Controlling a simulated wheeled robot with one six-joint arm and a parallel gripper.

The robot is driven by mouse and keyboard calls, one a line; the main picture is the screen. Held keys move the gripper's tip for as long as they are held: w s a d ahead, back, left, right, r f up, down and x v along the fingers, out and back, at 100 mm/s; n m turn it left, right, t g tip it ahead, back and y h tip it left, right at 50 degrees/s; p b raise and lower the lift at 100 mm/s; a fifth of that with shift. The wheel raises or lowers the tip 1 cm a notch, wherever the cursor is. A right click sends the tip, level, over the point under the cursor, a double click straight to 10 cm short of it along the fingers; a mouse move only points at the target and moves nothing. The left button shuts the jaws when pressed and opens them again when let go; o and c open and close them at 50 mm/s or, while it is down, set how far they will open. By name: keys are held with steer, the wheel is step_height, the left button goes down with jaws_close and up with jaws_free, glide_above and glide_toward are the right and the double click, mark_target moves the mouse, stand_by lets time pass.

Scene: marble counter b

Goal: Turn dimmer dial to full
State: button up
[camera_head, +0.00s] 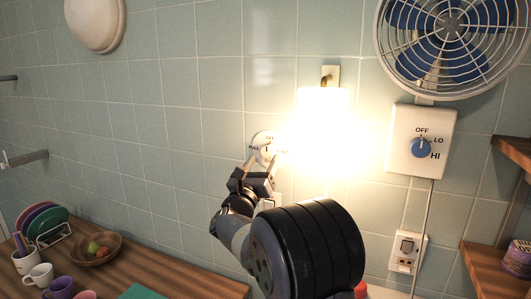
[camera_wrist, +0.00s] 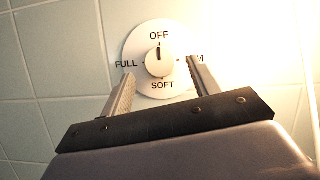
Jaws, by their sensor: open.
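The dimmer dial (camera_wrist: 160,62) is a small cream knob at the middle of a round white plate (camera_wrist: 136,42) on the tiled wall. The plate reads OFF at top, FULL at left, SOFT at bottom and a partly hidden label at right. A dark mark on the knob points up, towards OFF. My gripper (camera_wrist: 160,72) is open, with one finger on each side of the knob, seemingly apart from it. In the head view the plate (camera_head: 264,137) sits left of a brightly glowing lamp (camera_head: 322,125), with my gripper (camera_head: 264,162) in front.
A fan switch box (camera_head: 403,160) with a blue knob and a caged fan (camera_head: 450,30) are on the wall at right. An outlet (camera_head: 407,252) sits below.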

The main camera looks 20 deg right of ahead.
mark_target(268, 151)
steer(key=shift+p+x, duration=0.3)
steer(key=shift+x, duration=1.15)
steer(key=shift+c, duration=0.2)
steer(key=c, duration=1)
